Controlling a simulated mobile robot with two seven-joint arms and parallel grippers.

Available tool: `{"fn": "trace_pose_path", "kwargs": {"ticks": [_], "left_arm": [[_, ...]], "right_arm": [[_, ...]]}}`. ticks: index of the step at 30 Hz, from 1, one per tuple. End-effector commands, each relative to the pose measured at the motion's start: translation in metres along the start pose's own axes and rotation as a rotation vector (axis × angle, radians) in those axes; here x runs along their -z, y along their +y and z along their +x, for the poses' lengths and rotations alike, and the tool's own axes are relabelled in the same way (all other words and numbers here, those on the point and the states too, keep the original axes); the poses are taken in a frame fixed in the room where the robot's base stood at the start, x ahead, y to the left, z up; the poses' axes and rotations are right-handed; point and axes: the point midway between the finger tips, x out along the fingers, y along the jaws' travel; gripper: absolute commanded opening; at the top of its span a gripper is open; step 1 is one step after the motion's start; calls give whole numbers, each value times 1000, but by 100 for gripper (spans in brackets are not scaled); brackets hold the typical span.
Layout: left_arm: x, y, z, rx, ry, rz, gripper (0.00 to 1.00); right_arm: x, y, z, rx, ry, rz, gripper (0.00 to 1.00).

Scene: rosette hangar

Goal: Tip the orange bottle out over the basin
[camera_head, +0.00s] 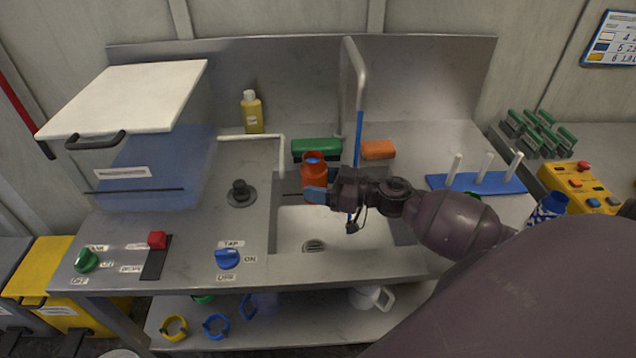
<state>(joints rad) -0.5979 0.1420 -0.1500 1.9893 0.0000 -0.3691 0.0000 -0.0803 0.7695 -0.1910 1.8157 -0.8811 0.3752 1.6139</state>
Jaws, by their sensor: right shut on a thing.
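The orange bottle (314,174) stands upright at the back left of the basin (290,232), its open blue-lined mouth facing up. My right gripper (318,193) is shut on the orange bottle, with its arm coming in from the right across the basin. The gripper and wrist hide part of the bottle's lower side and part of the basin. My left gripper is not in view.
A tall faucet (352,75) with a blue stem rises behind the gripper. A green sponge (316,148), an orange sponge (378,150) and a yellow bottle (252,113) stand behind the basin. A blue peg rack (478,183) is at right.

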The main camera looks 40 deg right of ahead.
Motion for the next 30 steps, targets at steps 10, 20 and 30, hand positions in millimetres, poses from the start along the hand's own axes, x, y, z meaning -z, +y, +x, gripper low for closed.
{"fn": "trace_pose_path", "kwargs": {"ticks": [10,20,30], "left_arm": [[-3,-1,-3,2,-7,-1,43],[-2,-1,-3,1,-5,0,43],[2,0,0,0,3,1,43]], "right_arm": [[4,-7,6,-29,2,0,39],[14,-33,27,-188,7,9,39],[24,-63,42,-379,14,27,39]]}}
